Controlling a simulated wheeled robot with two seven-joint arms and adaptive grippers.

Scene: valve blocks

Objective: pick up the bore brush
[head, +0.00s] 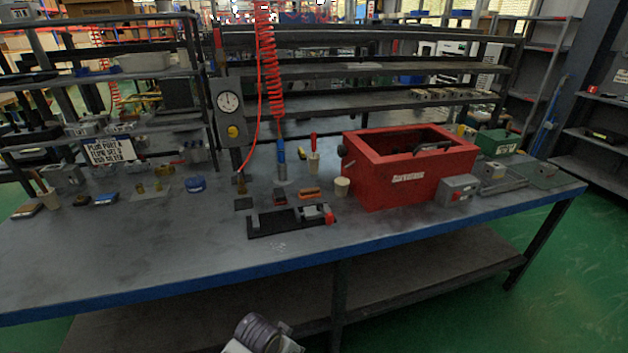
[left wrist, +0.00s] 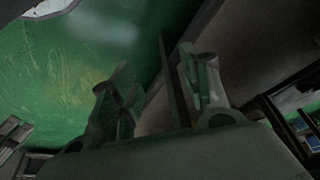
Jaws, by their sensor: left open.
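I cannot pick out the bore brush for certain. A thin red-handled tool (head: 313,143) stands upright in a small beige cup (head: 314,164) at the back middle of the bench, left of the red box; its lower end is hidden. Another cup with a thin handle (head: 42,184) stands at the far left; its tool is too small to identify. My left gripper (left wrist: 158,98) shows in the left wrist view, with its two fingers apart and nothing between them. It is away from the bench top objects, with green floor behind it. My right gripper is not in view.
An open red box (head: 395,185) stands on the bench right of middle. A black fixture (head: 290,221) lies in front. A red coiled hose (head: 268,60) hangs over the bench, beside a gauge post (head: 229,115). The left front of the bench (head: 130,245) is clear.

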